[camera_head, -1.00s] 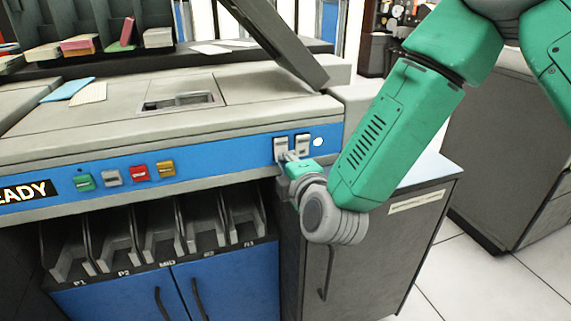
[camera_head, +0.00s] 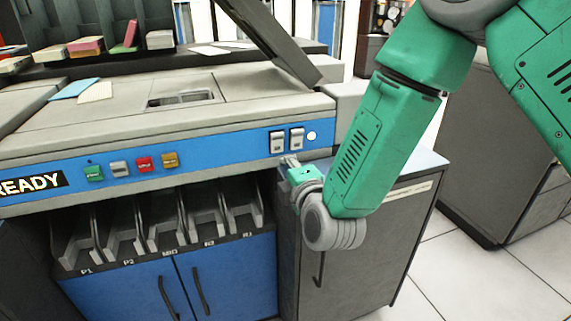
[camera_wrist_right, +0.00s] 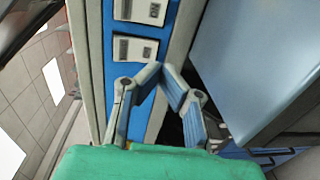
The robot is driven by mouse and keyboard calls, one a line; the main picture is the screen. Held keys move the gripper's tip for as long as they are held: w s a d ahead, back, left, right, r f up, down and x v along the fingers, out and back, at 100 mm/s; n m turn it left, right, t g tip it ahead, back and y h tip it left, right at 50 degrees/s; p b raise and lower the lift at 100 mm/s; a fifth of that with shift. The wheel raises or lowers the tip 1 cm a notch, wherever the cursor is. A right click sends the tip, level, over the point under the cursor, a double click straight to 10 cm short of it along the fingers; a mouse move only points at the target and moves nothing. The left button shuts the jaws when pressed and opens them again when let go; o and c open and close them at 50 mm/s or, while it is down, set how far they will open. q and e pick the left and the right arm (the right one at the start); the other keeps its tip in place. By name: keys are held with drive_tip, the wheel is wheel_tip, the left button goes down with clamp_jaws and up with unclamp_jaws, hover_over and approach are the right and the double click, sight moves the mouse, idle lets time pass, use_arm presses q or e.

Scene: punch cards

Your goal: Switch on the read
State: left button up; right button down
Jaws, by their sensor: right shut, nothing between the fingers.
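Two pale rocker switches, the left one (camera_head: 277,141) and the right one (camera_head: 296,138), sit side by side on the blue front panel (camera_head: 225,146) of the grey machine. A round white light or button (camera_head: 312,135) is to their right. My right gripper (camera_head: 289,160) is just below the switches, shut and empty. In the right wrist view, its fingertips (camera_wrist_right: 161,68) meet close to the panel, beside the nearer switch (camera_wrist_right: 135,49); the other switch (camera_wrist_right: 141,10) is farther up. I cannot read the switch labels or tell their on/off positions. My left gripper is out of view.
Green (camera_head: 94,173), grey (camera_head: 120,169), red (camera_head: 144,164) and yellow (camera_head: 170,160) buttons line the panel beside a READY sign (camera_head: 30,184). Card pockets (camera_head: 165,230) open below. A grey cabinet (camera_head: 375,240) stands under and behind my right forearm.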

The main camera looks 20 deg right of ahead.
drive_tip(key=s+f+p, duration=0.1)
drive_tip(key=s+p, duration=0.1)
drive_tip(key=s, duration=0.8)
drive_tip(key=shift+f, duration=0.25)
drive_tip(key=shift+d+f, duration=0.1)
drive_tip(key=shift+d, duration=0.1)
drive_tip(key=s+d+f+m+g+p, duration=0.4)
drive_tip(key=s+f+m+g, duration=0.45)
drive_tip(key=f, duration=0.45)
drive_tip(key=s+d+f+m+g+p, duration=0.1)
drive_tip(key=s+d+f+m+g, duration=0.1)
drive_tip(key=s, duration=0.4)
drive_tip(key=s+d+f+m+g+p, duration=0.1)
drive_tip(key=s+d+f+m+g, duration=0.1)
drive_tip(key=s, duration=0.5)
drive_tip(key=s+d+f+m+g+p, duration=0.1)
drive_tip(key=s+d+f+m+g, duration=0.1)
drive_tip(key=s+m+g, duration=0.2)
drive_tip(key=shift+s+f+m+h+p, duration=0.3)
drive_tip(key=shift+s+m, duration=0.35)
drive_tip(key=shift+s, duration=0.55)
